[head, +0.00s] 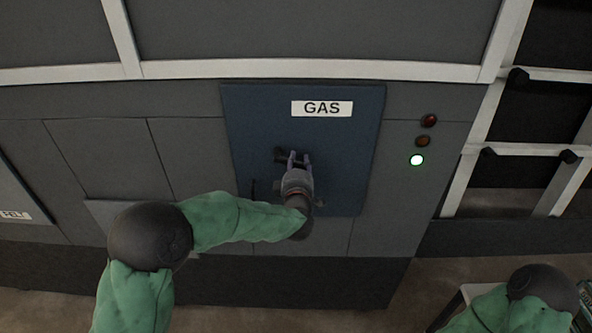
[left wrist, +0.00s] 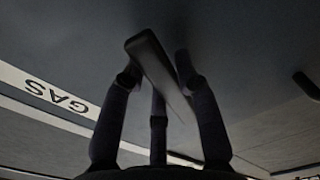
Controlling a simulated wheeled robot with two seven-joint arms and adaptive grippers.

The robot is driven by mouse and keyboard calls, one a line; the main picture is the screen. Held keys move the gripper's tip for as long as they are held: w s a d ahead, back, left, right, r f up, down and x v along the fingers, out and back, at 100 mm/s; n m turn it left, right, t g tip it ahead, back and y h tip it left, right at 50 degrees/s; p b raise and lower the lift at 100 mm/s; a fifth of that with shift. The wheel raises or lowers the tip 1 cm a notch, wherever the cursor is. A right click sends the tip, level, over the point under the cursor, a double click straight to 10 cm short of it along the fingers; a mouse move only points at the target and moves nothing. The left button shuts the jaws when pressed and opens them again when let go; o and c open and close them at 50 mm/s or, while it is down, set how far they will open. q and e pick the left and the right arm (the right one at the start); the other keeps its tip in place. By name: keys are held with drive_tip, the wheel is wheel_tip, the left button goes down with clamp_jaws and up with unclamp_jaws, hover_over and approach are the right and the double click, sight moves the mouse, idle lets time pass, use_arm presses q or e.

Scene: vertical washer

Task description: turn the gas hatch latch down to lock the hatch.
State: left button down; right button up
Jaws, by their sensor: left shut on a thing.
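The gas hatch (head: 250,125) is a dark blue panel with a white GAS label (head: 322,108), and it looks closed flush with the grey wall. The latch (head: 279,154) is a dark bar on the hatch, partly hidden by my left gripper (head: 293,157). In the left wrist view the latch (left wrist: 152,62) runs slanted between the fingers of my left gripper (left wrist: 158,75), which is shut on it. The GAS label (left wrist: 55,97) shows upside down there. My right gripper is not in view; only part of my right arm shows at the lower right.
A small dark fitting (head: 253,188) is near the hatch's lower left. Pale frames with dark openings (head: 520,148) stand at the right. The floor (head: 440,275) shows below.

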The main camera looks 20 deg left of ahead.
sight(281, 167)
use_arm(q)
drive_tip(key=shift+a+f+m+b, duration=0.15)
drive_tip(key=shift+f+m+b, duration=0.45)
drive_tip(key=shift+m, duration=0.4)
drive_tip(key=shift+s+a+f+m+b, duration=0.3)
drive_tip(key=shift+a+f+m, duration=0.4)
drive_tip(key=shift+m, duration=1.35)
drive_tip(key=shift+s+a+f+m+b, duration=0.15)
drive_tip(key=shift+a+f+m+b, duration=0.55)
drive_tip(key=shift+m, duration=1.4)
drive_tip(key=shift+s+a+f+m+b, duration=0.1)
drive_tip(key=shift+s+a+f+m, duration=0.2)
drive_tip(key=shift+a+m, duration=1.25)
drive_tip(key=shift+d+m, duration=0.5)
drive_tip(key=shift+m, duration=0.1)
drive_tip(key=c, duration=0.9)
unclamp_jaws()
drive_tip(key=v, duration=1.2)
